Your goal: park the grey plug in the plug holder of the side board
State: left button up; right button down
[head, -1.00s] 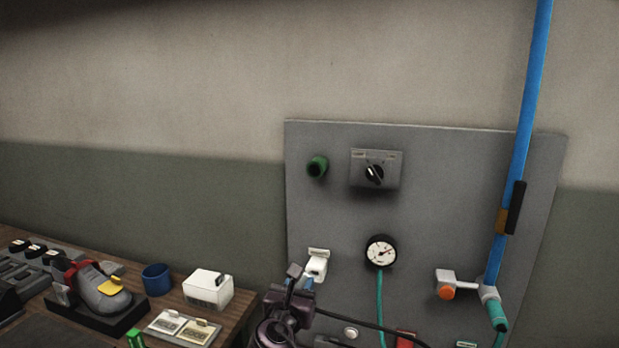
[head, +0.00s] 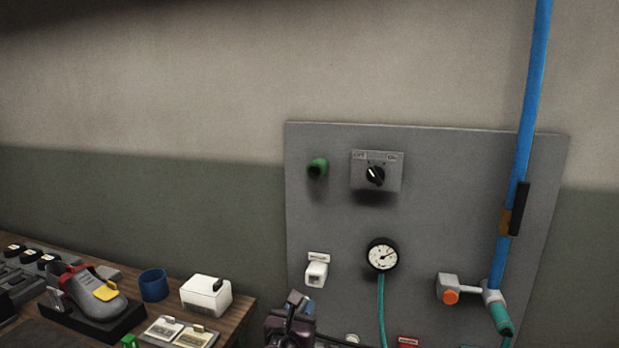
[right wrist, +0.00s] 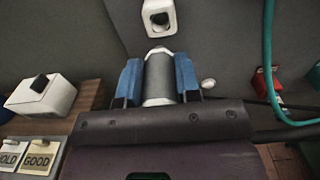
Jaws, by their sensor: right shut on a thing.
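The grey plug (right wrist: 158,80) sits between the two blue fingers of my right gripper (right wrist: 158,68) in the right wrist view, its tip pointing toward the board. My right gripper shows at the bottom of the head view (head: 298,304), where the plug cannot be made out. The white plug holder (head: 316,270) is on the grey side board (head: 450,190), above my gripper. My left gripper is not in view.
A black-and-white gauge (head: 382,255) with a teal hose (head: 381,305) is right of the holder. A white box (head: 205,296), a blue cup (head: 154,285) and a shoe (head: 98,297) stand on the wooden bench at left. A blue pipe (head: 522,120) runs down the right.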

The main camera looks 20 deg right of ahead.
jog(key=shift+w+d, duration=0.15)
jog(key=shift+w+d, duration=0.35)
jog(key=shift+w, duration=0.25)
jog(key=shift+x, duration=0.8)
jog(key=shift+w+d, duration=0.45)
jog(key=shift+w, duration=0.15)
jog(key=shift+r+p, duration=0.1)
jog(key=shift+p, duration=0.25)
dwell(0.5)
dwell(0.3)
